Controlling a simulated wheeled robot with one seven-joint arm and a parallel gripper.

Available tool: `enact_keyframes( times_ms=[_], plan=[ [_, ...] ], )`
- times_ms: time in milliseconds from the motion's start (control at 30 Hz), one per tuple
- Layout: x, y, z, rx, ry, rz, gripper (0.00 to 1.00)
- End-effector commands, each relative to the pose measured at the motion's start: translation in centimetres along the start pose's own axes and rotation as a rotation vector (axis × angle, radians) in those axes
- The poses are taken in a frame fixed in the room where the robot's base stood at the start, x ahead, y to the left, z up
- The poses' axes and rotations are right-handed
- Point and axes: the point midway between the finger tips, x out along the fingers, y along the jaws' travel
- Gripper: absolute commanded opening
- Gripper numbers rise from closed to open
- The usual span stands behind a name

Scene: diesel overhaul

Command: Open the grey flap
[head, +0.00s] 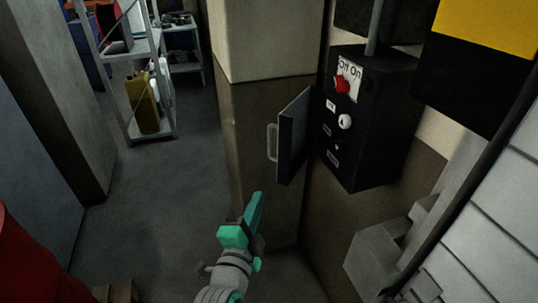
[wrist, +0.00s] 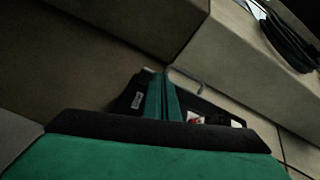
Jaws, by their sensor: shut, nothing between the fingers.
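The grey flap (head: 293,138) stands out from the left side of the black switch box (head: 370,120), swung open at an angle. A pale bar handle (head: 271,142) is on its left face. My gripper (head: 257,197) is below and to the left of the flap, apart from it in the head view, with its green fingers together and empty. In the wrist view the shut fingers (wrist: 163,97) cover part of the dark box. A handle loop (wrist: 188,76) shows just beyond them, and part of the flap is hidden.
The box front has a red switch (head: 342,85) marked Off On and a white knob (head: 345,121). A wall corner (head: 275,100) stands behind the flap. A shelf rack (head: 150,80) is at the back left. Open floor (head: 170,190) lies left of my gripper.

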Motion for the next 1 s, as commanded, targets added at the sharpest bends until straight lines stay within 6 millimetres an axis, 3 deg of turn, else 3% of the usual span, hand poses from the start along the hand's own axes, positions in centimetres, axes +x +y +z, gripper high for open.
enact_keyframes(
  times_ms=[33,100,300,567,1000],
  plan=[
    [0.4,-1.9,-0.4,0.065,0.02,-0.007,0.0],
    [0.7,-3.6,-0.9,0.147,0.041,-0.005,0.0],
    [1.0,-6.3,-1.9,0.301,0.081,0.001,0.0],
    [2.5,-6.8,-2.4,0.337,0.093,0.004,0.0],
    [9.4,-6.7,-3.0,0.335,0.091,0.003,0.0]
  ],
)
